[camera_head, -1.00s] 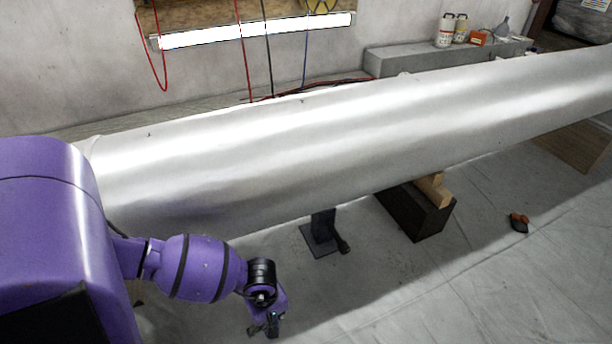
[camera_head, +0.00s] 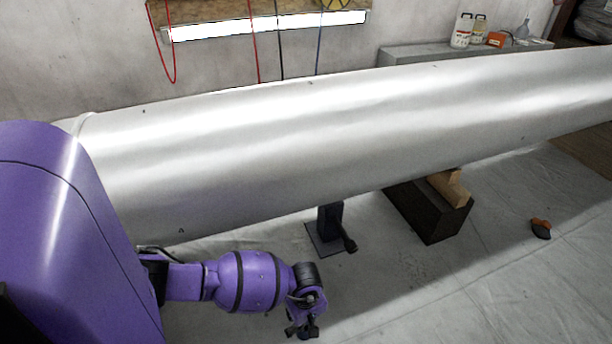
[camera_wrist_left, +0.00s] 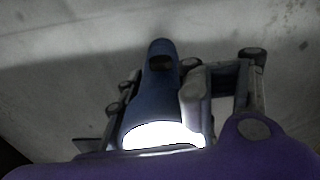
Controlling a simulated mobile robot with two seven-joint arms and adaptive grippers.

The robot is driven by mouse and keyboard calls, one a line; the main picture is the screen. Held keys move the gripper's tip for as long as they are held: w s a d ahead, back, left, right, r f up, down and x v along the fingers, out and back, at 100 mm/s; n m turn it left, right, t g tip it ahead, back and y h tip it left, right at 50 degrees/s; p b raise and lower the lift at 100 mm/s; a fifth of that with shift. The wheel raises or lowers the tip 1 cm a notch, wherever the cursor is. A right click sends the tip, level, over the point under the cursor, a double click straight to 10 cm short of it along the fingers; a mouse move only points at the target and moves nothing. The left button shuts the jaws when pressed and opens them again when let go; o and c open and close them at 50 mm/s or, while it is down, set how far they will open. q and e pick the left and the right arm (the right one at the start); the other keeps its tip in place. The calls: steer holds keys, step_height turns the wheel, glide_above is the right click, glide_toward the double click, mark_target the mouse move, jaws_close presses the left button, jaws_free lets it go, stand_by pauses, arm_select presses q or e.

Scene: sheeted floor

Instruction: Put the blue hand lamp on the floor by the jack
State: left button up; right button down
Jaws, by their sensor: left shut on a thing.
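The blue hand lamp (camera_wrist_left: 154,98) is in the left wrist view, with its bright lit end toward the camera. My left gripper (camera_wrist_left: 158,94) is shut on it, with a finger on each side of the lamp's body. In the head view my left gripper (camera_head: 303,329) is low at the bottom centre, above the floor; I cannot make out the lamp clearly there. The dark jack (camera_head: 330,229) stands on the floor under the big pipe, up and to the right of the gripper, apart from it. My right gripper is not in view.
The large silvery pipe (camera_head: 300,130) crosses the whole view above the jack. A black block with wood pieces (camera_head: 440,212) supports it to the right. A small orange and dark object (camera_head: 540,229) lies farther right. The sheeted floor (camera_head: 420,300) in front is clear.

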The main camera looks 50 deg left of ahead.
arm_select(q)
steer(key=shift+w+r, duration=0.1)
steer(key=shift+f, duration=0.2)
steer(key=o, duration=1.8)
steer(key=shift+r, duration=0.1)
